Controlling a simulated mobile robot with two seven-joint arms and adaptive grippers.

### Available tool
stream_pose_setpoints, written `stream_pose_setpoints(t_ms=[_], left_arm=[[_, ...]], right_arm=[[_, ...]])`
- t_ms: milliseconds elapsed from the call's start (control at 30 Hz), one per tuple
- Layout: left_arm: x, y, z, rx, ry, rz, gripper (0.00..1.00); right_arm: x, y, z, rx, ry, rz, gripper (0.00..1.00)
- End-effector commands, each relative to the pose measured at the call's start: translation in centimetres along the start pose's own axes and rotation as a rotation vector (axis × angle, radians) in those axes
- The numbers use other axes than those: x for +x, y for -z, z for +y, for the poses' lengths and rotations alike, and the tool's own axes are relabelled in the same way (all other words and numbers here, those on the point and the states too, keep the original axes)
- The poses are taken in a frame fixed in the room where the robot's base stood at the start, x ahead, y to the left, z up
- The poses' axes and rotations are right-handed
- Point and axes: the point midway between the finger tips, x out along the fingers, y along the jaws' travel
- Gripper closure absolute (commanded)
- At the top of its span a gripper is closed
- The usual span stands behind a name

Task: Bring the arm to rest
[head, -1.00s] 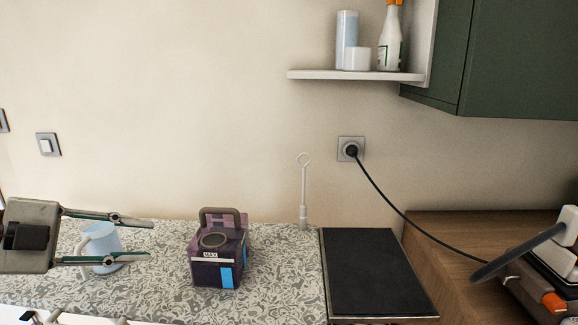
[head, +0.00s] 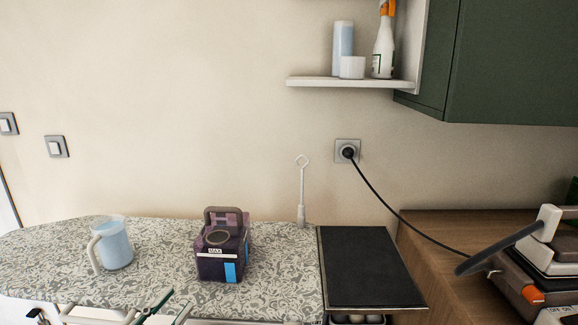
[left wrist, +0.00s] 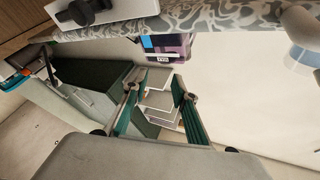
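The rest of the left arm is outside the head view. My right gripper is in neither view.
A light blue mug (head: 116,245) and a purple container (head: 222,260) stand on the board. A black pad (head: 365,268) lies at its right end. An iron with its base (head: 535,275) sits on a wooden top (head: 425,235) at right.

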Motion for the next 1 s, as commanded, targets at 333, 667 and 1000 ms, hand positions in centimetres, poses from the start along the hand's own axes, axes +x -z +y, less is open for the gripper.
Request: stream_pose_setpoints(t_ms=[333,667,1000], left_arm=[[-12.2,-14.9,10.4,-0.206,0.116,-0.581,0.73],[-22.1,-19.2,21.2,-0.332,0.018,-0.924,0.73],[-23.2,-19.4,22.4,-0.344,0.001,-0.957,0.73]], right_arm=[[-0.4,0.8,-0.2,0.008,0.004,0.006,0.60],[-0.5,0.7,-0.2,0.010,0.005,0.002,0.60],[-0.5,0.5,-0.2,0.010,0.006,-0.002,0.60]])
